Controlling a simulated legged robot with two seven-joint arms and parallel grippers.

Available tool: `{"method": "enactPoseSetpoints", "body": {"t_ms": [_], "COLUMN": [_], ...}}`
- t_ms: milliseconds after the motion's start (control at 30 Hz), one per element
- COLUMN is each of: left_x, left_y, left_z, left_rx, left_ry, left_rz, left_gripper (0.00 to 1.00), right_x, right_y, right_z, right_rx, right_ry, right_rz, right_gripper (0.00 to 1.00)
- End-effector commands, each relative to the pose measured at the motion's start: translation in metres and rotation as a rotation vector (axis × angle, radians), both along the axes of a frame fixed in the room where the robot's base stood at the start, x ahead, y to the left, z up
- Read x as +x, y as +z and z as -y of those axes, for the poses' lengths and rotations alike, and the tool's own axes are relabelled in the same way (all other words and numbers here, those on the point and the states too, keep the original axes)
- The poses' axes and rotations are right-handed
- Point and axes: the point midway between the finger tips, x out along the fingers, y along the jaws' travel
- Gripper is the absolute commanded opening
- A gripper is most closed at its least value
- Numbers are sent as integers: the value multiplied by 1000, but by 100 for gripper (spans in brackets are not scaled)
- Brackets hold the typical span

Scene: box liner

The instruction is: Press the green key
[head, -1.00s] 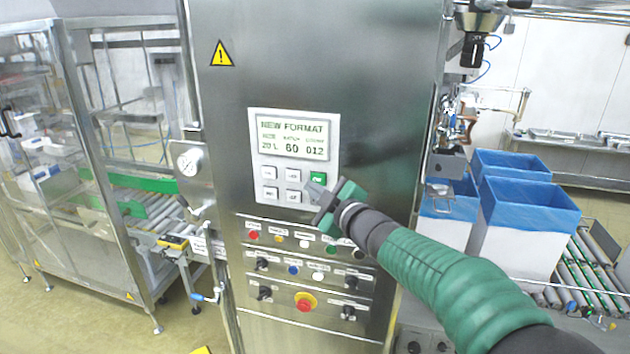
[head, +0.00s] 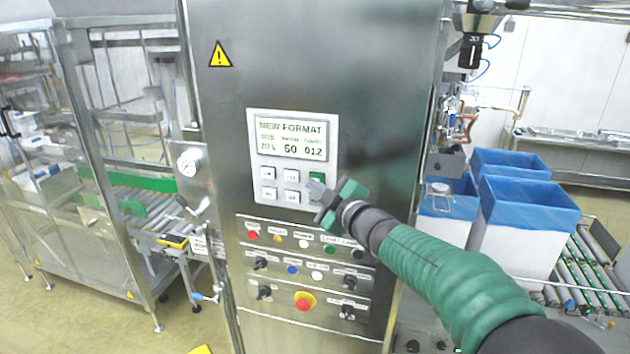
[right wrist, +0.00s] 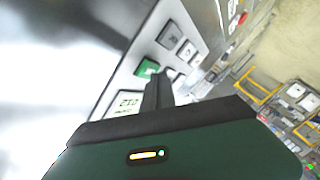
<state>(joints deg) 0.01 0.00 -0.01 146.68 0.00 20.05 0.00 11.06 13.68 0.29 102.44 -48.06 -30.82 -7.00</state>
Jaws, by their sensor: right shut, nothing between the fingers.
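The green key (head: 317,177) is at the right end of the upper key row on the white panel (head: 258,150), below the display (head: 292,138). My right gripper (head: 315,187) is shut and empty, its fingertips at the key's lower edge and covering part of it. In the right wrist view the green key (right wrist: 146,68) shows just beyond the tips of the shut fingers (right wrist: 158,90). I cannot tell whether the fingertips touch it. The display reads NEW FORMAT with 20 L, 60 and 012. My left gripper is not in view.
Grey keys (head: 291,175) sit left of the green key. Below the panel are rows of coloured buttons and knobs, with a red emergency stop (head: 304,304) on yellow. Blue-lined boxes (head: 528,200) stand at the right. A glazed machine with a conveyor is at the left.

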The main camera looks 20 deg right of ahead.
Motion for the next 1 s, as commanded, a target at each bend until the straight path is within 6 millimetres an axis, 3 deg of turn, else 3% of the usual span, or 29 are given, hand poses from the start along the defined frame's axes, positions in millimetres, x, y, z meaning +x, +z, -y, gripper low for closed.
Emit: {"method": "enactPoseSetpoints", "body": {"t_ms": [1000], "left_x": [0], "left_y": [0], "left_z": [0], "left_rx": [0], "left_ry": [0], "left_rz": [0], "left_gripper": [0], "right_x": [3], "right_y": [-2], "right_z": [2], "right_rx": [0], "right_ry": [-1], "right_rz": [0], "right_gripper": [0]}}
